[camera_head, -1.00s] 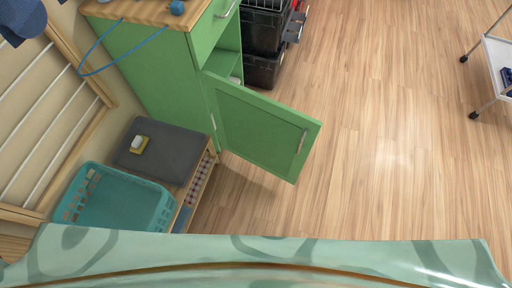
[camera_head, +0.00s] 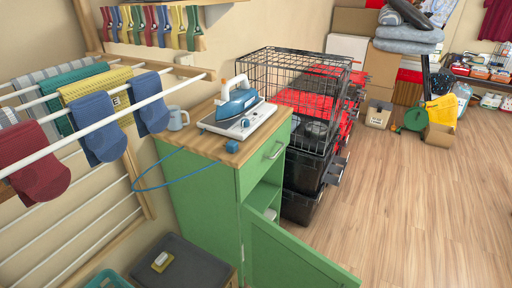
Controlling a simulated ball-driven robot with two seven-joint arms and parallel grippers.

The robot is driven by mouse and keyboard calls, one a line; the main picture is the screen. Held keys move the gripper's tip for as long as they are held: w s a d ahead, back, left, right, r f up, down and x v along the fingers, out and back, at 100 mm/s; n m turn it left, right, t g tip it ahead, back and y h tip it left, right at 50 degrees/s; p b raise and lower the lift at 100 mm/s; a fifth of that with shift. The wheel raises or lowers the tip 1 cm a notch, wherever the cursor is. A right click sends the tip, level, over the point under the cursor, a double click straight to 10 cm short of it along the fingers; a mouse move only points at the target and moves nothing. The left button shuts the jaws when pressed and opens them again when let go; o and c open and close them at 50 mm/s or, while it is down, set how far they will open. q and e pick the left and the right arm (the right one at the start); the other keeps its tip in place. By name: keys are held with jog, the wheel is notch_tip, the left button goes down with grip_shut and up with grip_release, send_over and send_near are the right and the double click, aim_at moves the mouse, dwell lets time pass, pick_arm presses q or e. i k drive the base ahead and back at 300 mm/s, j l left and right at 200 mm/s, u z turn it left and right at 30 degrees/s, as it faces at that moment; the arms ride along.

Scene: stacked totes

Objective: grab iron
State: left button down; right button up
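The iron (camera_head: 238,98) is blue and white. It rests on a pale stand (camera_head: 238,120) on top of the wooden-topped green cabinet (camera_head: 212,185), near the middle of the head view. A blue cord (camera_head: 168,187) loops off the cabinet's left side, and its blue plug (camera_head: 232,146) lies at the front edge of the top. Neither of my grippers is in view.
The cabinet door (camera_head: 290,258) hangs open toward the front. A grey mug (camera_head: 177,118) stands left of the iron. A drying rack with socks (camera_head: 98,127) is at the left. A wire crate (camera_head: 295,95) on black totes (camera_head: 306,172) stands right.

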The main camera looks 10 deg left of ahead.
aim_at(239, 100)
jog(key=l+z, duration=0.35)
jog(key=i+l+z, duration=0.2)
jog(key=l+z, duration=0.15)
jog(key=l, duration=0.15)
jog(key=i+l+z, duration=0.45)
jog(key=i+l, duration=0.5)
jog(key=i+u, duration=0.4)
jog(key=i+l+u, duration=0.1)
jog(key=i+u, duration=0.25)
jog(key=i, duration=0.15)
jog(key=i+l+u, duration=0.25)
jog(key=i+u, duration=0.15)
jog(key=i+j+u, duration=0.15)
jog(key=i+u, duration=0.45)
jog(key=u, duration=0.2)
jog(key=i+u, duration=0.35)
